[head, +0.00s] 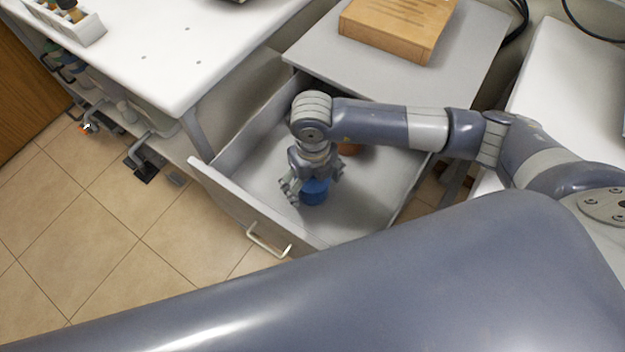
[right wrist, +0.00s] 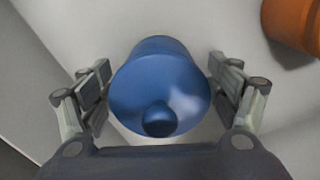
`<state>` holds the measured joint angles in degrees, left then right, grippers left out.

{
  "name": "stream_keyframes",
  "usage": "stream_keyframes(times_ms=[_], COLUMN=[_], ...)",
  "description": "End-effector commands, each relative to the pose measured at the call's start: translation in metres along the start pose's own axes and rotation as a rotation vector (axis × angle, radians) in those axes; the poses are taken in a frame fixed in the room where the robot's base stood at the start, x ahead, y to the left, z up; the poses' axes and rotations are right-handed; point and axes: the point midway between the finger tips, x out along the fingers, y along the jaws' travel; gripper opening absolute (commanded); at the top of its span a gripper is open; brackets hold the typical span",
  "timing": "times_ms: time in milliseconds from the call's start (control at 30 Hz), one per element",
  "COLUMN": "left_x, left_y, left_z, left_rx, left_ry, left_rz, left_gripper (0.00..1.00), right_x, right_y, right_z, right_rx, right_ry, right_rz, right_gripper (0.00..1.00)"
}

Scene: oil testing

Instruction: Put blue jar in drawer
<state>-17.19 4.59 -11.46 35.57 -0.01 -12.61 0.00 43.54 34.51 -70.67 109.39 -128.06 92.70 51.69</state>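The blue jar (head: 314,192) is inside the open drawer (head: 372,205), near its front panel. In the right wrist view the blue jar (right wrist: 160,88) shows a round lid with a knob facing the camera. My right gripper (head: 312,182) is low in the drawer, just above and around the jar. In the right wrist view its fingers are spread on either side of the jar, with narrow gaps, and do not appear closed on it. The jar's base is hidden, so I cannot tell for certain that it rests on the drawer floor. My left gripper is out of view.
An orange-brown jar (head: 350,148) is in the drawer behind my right gripper, partly hidden by my arm; it also shows in the right wrist view (right wrist: 292,24). A wooden block (head: 385,40) sits on the cabinet top. The drawer has a handle (head: 268,242) in front.

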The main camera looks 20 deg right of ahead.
Motion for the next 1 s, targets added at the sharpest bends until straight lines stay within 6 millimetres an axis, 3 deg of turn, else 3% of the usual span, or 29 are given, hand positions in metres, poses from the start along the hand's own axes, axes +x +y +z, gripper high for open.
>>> stream_keyframes(times_ms=[367, 800, 1000], left_x=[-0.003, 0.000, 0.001], left_y=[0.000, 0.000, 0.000], left_z=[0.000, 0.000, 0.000], left_rx=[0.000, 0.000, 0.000], left_ry=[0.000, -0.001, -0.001], left_rz=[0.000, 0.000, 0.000], left_gripper=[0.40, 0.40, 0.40], right_x=[-0.011, -0.100, -0.120], right_y=[0.000, 0.000, 0.000], right_z=[0.001, 0.001, 0.000], right_rx=[0.000, -0.001, 0.001], right_ry=[-0.003, -0.004, 0.000], right_rz=[0.001, 0.001, 0.000], right_gripper=[0.83, 0.83, 0.83])
